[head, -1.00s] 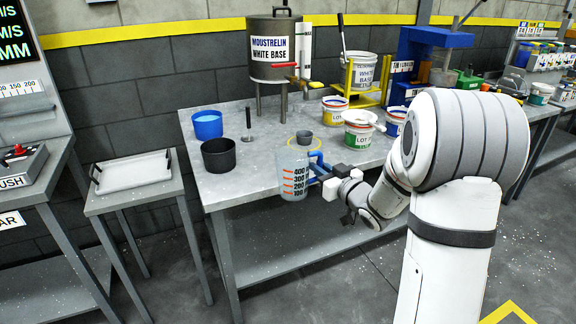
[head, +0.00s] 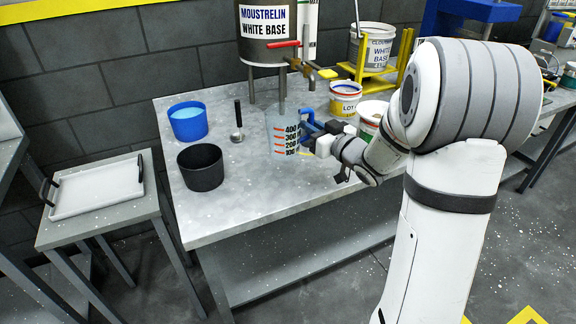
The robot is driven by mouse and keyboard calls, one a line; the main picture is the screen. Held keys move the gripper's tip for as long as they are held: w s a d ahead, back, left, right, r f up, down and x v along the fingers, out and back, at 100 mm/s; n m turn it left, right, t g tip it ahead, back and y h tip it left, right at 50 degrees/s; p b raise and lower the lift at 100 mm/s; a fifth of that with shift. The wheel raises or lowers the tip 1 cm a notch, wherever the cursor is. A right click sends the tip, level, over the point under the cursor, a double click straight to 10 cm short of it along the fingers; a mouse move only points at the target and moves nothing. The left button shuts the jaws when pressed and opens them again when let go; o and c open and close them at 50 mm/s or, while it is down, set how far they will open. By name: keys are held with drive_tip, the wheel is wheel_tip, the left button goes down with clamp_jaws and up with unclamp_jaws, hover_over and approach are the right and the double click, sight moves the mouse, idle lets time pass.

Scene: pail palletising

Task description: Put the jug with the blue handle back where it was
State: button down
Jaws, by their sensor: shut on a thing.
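The jug (head: 278,134) is clear, with red-orange measuring marks and a blue handle (head: 309,124). It is upright, over the front part of the grey table (head: 215,222), left of my arm. I cannot tell whether its base touches the table top. My gripper (head: 318,136) is shut on the blue handle from the right. The fingertips are partly hidden by the white gripper body and the handle.
Paint pails (head: 345,98) stand to the right. A white tray (head: 97,190) lies on the side table.

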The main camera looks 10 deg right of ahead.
drive_tip(key=shift+w+d+f+b, duration=0.1)
drive_tip(key=shift+f+b, duration=0.3)
drive_tip(key=shift+f, duration=2.05)
drive_tip(key=shift+w+d+f+b, duration=0.1)
drive_tip(key=shift+f+b, duration=0.25)
drive_tip(key=shift+f, duration=2.1)
drive_tip(key=shift+f, duration=0.15)
drive_tip(key=c, duration=1.4)
unclamp_jaws()
drive_tip(key=shift+a, duration=0.1)
drive_tip(key=shift+c, duration=0.2)
